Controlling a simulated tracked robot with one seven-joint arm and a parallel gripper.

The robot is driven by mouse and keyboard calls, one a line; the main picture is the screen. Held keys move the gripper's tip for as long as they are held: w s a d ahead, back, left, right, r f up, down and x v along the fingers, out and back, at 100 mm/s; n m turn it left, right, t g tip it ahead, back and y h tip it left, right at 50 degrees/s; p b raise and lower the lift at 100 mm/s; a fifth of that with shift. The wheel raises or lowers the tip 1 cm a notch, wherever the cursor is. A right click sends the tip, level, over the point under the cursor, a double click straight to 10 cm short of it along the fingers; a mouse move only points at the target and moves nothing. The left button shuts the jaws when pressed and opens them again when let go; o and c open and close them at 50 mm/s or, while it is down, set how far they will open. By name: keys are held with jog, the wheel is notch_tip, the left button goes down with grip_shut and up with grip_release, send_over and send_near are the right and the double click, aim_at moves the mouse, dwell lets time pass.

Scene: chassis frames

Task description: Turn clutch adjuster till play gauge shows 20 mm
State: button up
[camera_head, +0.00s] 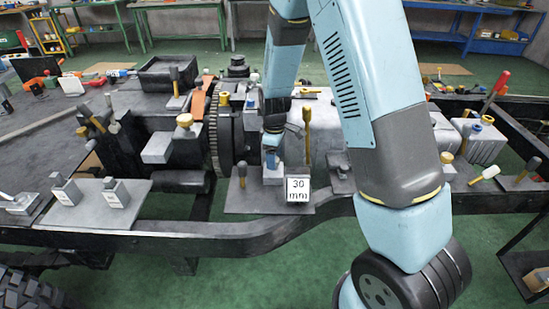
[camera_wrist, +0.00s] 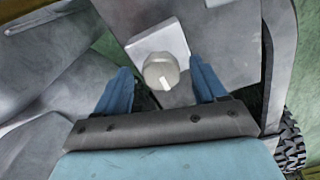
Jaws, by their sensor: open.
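The play gauge (camera_head: 298,189) is a small white sign reading "30 mm", standing at the front of a grey plate on the chassis. In the wrist view, a round pale grey knob (camera_wrist: 158,74), apparently the clutch adjuster, sits on a light grey block (camera_wrist: 158,42). A white mark shows on the knob's near side. My gripper (camera_wrist: 161,66) is open, with its two blue fingers apart on either side of the knob. In the head view, my gripper (camera_head: 271,158) points down over the block (camera_head: 272,176), left of the gauge; the knob is hidden there.
A tall yellow-topped lever (camera_head: 307,130) stands just behind the gauge. White canisters (camera_head: 485,142) and other levers stand to the right.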

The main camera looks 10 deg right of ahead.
jog(key=shift+f, duration=0.5)
jog(key=shift+c, duration=0.5)
jog(key=c, duration=1)
jog(key=shift+o, duration=0.2)
jog(key=shift+m, duration=0.4)
